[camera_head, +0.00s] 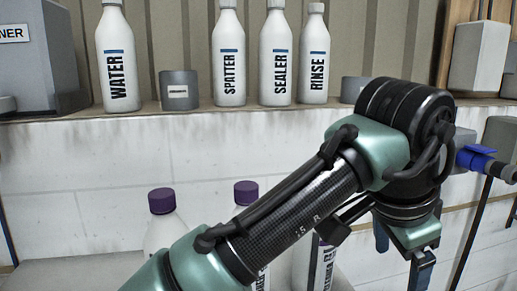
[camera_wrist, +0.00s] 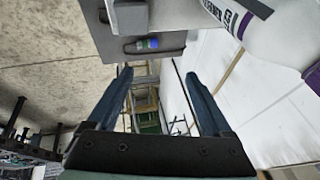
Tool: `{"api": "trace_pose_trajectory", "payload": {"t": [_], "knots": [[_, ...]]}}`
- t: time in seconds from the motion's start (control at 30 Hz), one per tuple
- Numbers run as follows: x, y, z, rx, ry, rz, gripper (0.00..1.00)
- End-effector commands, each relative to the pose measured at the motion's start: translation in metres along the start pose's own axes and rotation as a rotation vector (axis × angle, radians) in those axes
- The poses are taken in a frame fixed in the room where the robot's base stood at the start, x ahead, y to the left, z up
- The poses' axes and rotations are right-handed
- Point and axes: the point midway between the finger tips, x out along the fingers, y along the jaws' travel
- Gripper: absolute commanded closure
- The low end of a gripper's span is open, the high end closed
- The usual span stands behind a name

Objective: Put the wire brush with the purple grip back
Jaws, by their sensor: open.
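I cannot make out a wire brush with a purple grip in either view. My gripper (camera_head: 402,258) is at the lower right of the head view, pointing down in front of the white wall. In the wrist view my gripper (camera_wrist: 158,76) shows two blue fingers spread wide with nothing between them. Beyond the fingers are a narrow gap and blurred background shapes.
Bottles with purple caps (camera_head: 162,201) stand low behind my arm, which partly hides them. A white bottle with purple marking (camera_wrist: 262,28) is close at upper right in the wrist view. A ledge above holds white bottles (camera_head: 229,60) and a grey tub (camera_head: 179,91).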

Motion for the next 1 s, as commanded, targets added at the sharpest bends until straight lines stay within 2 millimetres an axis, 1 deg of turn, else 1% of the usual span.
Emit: {"api": "trace_pose_trajectory", "payload": {"t": [0.03,0.07,0.1,0.17,0.2,0.27,0.3,0.33,0.37,0.4,0.47,0.5,0.6,0.7,0.8,0.9,1.0], "knots": [[-0.004,0.002,-0.038,0.013,0.165,-0.069,0.16],[-0.012,0.000,-0.058,0.011,0.263,-0.121,0.16],[-0.028,-0.004,-0.082,-0.002,0.394,-0.191,0.16],[-0.058,-0.011,-0.107,-0.037,0.588,-0.299,0.16],[-0.082,-0.018,-0.118,-0.072,0.714,-0.374,0.16],[-0.122,-0.028,-0.121,-0.136,0.893,-0.491,0.16],[-0.149,-0.035,-0.115,-0.184,1.004,-0.575,0.16],[-0.169,-0.040,-0.107,-0.224,1.083,-0.641,0.16],[-0.188,-0.045,-0.095,-0.264,1.153,-0.710,0.16],[-0.213,-0.049,-0.075,-0.317,1.238,-0.805,0.16],[-0.243,-0.051,-0.039,-0.391,1.338,-0.951,0.16],[-0.261,-0.050,-0.014,-0.431,1.387,-1.048,0.16],[-0.292,-0.039,0.041,-0.500,1.454,-1.262,0.16],[-0.310,-0.025,0.078,-0.529,1.470,-1.414,0.16],[-0.319,-0.017,0.096,-0.536,1.471,-1.496,0.16],[-0.322,-0.014,0.100,-0.536,1.471,-1.518,0.16],[-0.322,-0.014,0.100,-0.536,1.471,-1.517,0.16]]}}
